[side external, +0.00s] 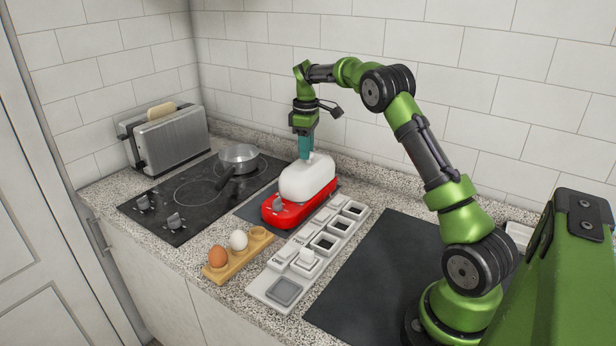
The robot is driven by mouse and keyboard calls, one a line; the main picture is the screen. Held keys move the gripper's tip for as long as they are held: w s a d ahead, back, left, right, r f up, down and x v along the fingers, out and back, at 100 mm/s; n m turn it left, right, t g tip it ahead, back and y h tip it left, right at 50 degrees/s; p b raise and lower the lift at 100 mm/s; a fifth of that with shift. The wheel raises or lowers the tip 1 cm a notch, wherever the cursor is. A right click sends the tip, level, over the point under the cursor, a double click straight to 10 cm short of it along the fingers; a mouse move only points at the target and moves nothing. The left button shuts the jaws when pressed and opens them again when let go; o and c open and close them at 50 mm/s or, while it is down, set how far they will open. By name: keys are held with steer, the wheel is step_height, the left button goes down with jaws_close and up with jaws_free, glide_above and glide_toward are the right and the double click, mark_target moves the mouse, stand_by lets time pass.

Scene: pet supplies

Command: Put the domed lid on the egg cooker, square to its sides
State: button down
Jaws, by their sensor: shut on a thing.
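The egg cooker (270,214) is a red base with a grey knob at its front, standing on a dark mat. The white domed lid (305,181) is over the base, its long side looking roughly in line with the base. From this view I cannot tell whether it is fully seated or slightly raised. My gripper (308,154) is above the lid, its teal fingers pointing down and shut on the lid's top. The fingertips and the lid's handle are small and hard to make out.
A wooden holder (246,257) with a brown and a white egg stands in front. A pale tray with several compartments (266,290) lies to the right. The hob (170,205) with a saucepan (239,157) and a toaster (168,138) are left. A dark mat (375,275) is bare.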

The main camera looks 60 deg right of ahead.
steer(key=shift+f, duration=0.1)
stand_by(0.6)
steer(key=c, duration=0.7)
jaws_free()
steer(key=shift+c, duration=0.2)
step_height(320, 180, up, 12)
